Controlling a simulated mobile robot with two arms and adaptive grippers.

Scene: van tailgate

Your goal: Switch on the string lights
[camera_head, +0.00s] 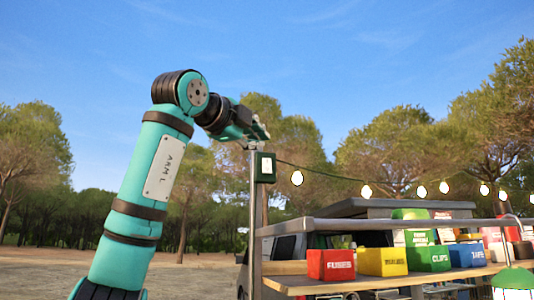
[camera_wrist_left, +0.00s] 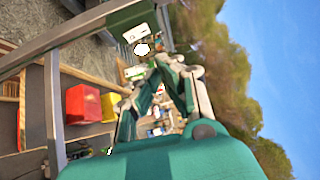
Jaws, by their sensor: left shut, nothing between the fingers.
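A string of lights (camera_head: 366,191) runs right from the top of a metal pole, and its bulbs look bright and warm white. A dark green switch box (camera_head: 265,167) with a white front plate hangs near the pole's top. It also shows in the left wrist view (camera_wrist_left: 131,20), at the upper left, with a white bulb just below it. My left gripper (camera_head: 262,130) is shut and empty, just above the box and pole top in the head view. In the left wrist view its fingers (camera_wrist_left: 168,62) lie to the right of the box. I cannot tell whether they touch it.
A metal rail (camera_head: 400,224) runs right from the pole (camera_head: 253,215). Below it a wooden shelf (camera_head: 300,283) carries red (camera_head: 331,265), yellow (camera_head: 381,262), green (camera_head: 428,258) and blue bins. A green lantern (camera_head: 515,283) hangs at the lower right. Open sky lies above my arm.

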